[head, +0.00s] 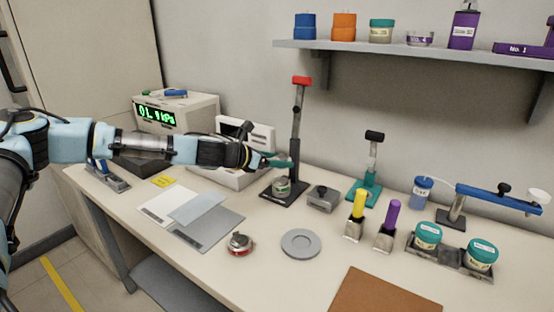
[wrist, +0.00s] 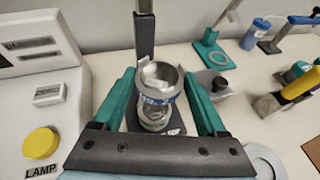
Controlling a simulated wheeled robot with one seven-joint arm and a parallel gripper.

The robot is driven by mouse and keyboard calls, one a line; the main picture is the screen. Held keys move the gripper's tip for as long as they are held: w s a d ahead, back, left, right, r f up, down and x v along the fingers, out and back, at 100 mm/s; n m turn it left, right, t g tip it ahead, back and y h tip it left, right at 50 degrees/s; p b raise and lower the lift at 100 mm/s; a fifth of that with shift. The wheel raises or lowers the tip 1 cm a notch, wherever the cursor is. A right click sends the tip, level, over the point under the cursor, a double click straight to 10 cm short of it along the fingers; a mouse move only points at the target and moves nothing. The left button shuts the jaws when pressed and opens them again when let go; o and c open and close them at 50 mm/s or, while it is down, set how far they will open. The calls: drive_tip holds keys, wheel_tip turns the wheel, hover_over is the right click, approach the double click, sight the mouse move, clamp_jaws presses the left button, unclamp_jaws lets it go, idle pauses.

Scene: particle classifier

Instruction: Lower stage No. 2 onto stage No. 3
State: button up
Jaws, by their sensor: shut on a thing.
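My gripper (wrist: 160,80) has its two green fingers closed on the sides of a round metal cup, which I take for stage No. 2 (wrist: 160,72). Its open top shows, with something pale inside. A blue marked band (wrist: 153,98) is just below its rim. A clear round piece, probably stage No. 3 (wrist: 153,117), is below it on the black stand base. I cannot tell whether the two touch. In the head view my gripper (head: 276,161) is above a small jar-like stack (head: 281,186) on that base; the fingers partly hide what they hold.
The red-topped stand's post (head: 295,130) rises right behind my gripper. The white LAMP box (wrist: 35,110) is close on the left. A small grey metal block (head: 322,198) is to the right. A grey disc (head: 300,244) lies in front, with bare table around it.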

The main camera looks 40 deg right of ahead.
sight(277, 183)
drive_tip(key=shift+w+d+f, duration=0.1)
drive_tip(key=shift+f, duration=0.1)
drive_tip(key=shift+f+b, duration=1.7)
drive_tip(key=shift+f, duration=0.45)
drive_tip(key=shift+f+b, duration=0.3)
drive_tip(key=shift+f, duration=0.15)
drive_tip(key=o, duration=1.4)
drive_tip(key=shift+o, duration=0.2)
